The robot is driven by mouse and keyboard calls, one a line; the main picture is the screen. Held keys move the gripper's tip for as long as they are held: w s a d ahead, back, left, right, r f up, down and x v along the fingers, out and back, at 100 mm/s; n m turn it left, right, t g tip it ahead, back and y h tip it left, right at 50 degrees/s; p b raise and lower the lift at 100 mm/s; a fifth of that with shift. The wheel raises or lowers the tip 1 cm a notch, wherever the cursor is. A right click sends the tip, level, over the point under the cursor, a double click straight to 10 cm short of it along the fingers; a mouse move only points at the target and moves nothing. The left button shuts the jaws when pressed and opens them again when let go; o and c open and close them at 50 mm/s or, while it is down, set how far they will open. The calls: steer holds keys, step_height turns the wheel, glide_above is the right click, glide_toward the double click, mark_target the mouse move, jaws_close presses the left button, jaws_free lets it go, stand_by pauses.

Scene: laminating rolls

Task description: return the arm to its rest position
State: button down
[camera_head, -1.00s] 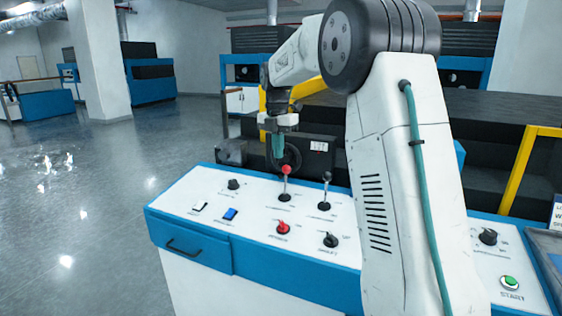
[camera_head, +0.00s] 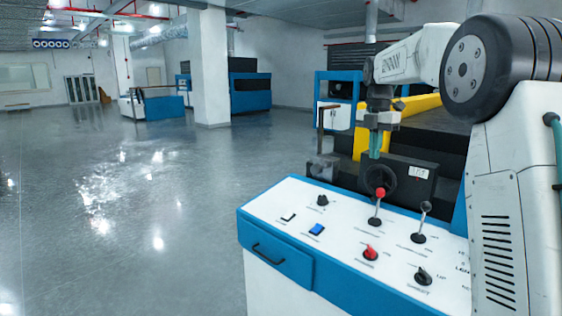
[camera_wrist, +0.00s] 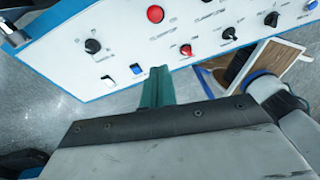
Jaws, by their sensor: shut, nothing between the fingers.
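My gripper (camera_head: 376,145) hangs down from my arm, above the back part of the control panel in the head view. Its teal fingers are together with nothing between them. In the wrist view my gripper (camera_wrist: 160,72) points toward the panel, and its fingertips are apart from the knobs there. The red-topped lever (camera_head: 380,192) stands just below the fingertips in the head view. A small gap seems to separate them.
The white and blue control panel (camera_head: 270,216) carries several knobs, a blue switch (camera_head: 317,229), a red knob (camera_head: 370,254) and a second lever (camera_head: 425,208). A black machine with a handwheel (camera_head: 380,176) stands behind. Open floor (camera_head: 130,220) lies left.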

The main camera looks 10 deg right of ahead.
steer(key=s+a+f+m, duration=0.3)
steer(key=s+a+m, duration=0.2)
steer(key=s, duration=0.8)
steer(key=s+a+f+m+t, duration=0.1)
steer(key=s+a+f+m, duration=0.3)
steer(key=s+m, duration=0.6)
steer(key=s+a+f+m+t, duration=0.1)
steer(key=s+a+f+m, duration=0.2)
steer(key=s, duration=1.4)
steer(key=a+m, duration=0.4)
steer(key=a, duration=0.1)
steer(key=shift+s+a+f+m, duration=0.2)
steer(key=shift+f+m, duration=0.1)
steer(key=shift+m, duration=0.1)
